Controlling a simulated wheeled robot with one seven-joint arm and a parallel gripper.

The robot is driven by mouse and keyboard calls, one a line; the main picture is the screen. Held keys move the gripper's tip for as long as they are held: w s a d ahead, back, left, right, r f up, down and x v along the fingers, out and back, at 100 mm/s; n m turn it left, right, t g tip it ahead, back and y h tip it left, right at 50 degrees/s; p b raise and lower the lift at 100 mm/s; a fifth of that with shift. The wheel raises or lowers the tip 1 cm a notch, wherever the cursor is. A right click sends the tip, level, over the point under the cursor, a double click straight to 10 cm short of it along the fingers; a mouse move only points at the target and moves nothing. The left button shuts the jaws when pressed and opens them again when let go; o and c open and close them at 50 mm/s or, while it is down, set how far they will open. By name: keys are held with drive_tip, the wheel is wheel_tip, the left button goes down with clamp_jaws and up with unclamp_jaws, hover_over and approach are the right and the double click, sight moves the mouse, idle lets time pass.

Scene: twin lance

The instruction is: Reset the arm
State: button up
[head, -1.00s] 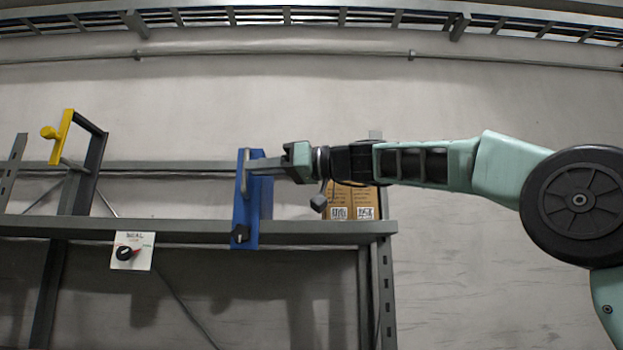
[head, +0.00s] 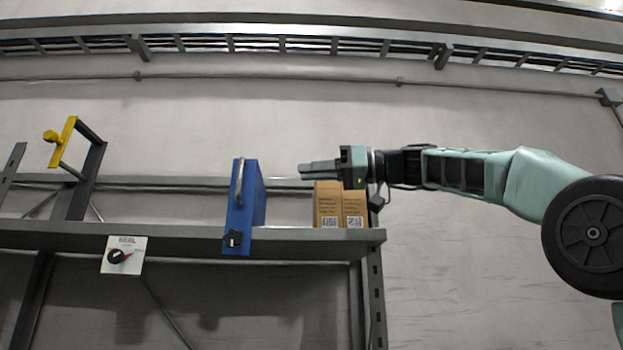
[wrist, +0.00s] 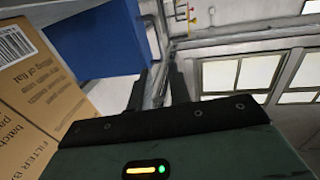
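My gripper (head: 304,172) is held level above the shelf, to the right of the blue box and apart from its handle. The wrist view shows its two dark fingers (wrist: 158,74) with a gap between them and nothing held. My teal arm reaches in from the right. The box also shows at the upper left of the wrist view (wrist: 98,40).
Cardboard boxes (head: 340,205) stand on the shelf (head: 170,237) below my gripper; one fills the wrist view's left side (wrist: 40,90). A dial plate (head: 124,255) hangs on the shelf edge. A yellow-handled lever frame (head: 64,142) is at far left.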

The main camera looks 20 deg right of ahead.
drive_tip(key=s+a+f+m+g+h, duration=0.15)
drive_tip(key=a+f, duration=0.35)
drive_tip(key=f, duration=0.6)
drive_tip(key=s+a+f+m+g+h, duration=0.1)
drive_tip(key=a+f+m+g+h, duration=0.3)
drive_tip(key=f, duration=0.7)
drive_tip(key=s+a+f+t+h, duration=0.1)
drive_tip(key=a+f, duration=0.5)
drive_tip(key=f, duration=0.4)
drive_tip(key=s+f+g+h, duration=0.2)
drive_tip(key=s+f, duration=0.5)
drive_tip(key=f, duration=0.3)
drive_tip(key=s+f+g+h, duration=0.2)
drive_tip(key=s+f+h, duration=0.1)
drive_tip(key=s+f, duration=0.55)
drive_tip(key=s+d+f+h, duration=0.2)
drive_tip(key=s+d+f, duration=0.2)
drive_tip(key=s+f, duration=0.1)
drive_tip(key=s+d+f+n+h, duration=0.1)
drive_tip(key=s+d+f, duration=0.3)
drive_tip(key=s+f, duration=0.2)
drive_tip(key=shift+f+h, duration=0.35)
drive_tip(key=shift+f, duration=0.55)
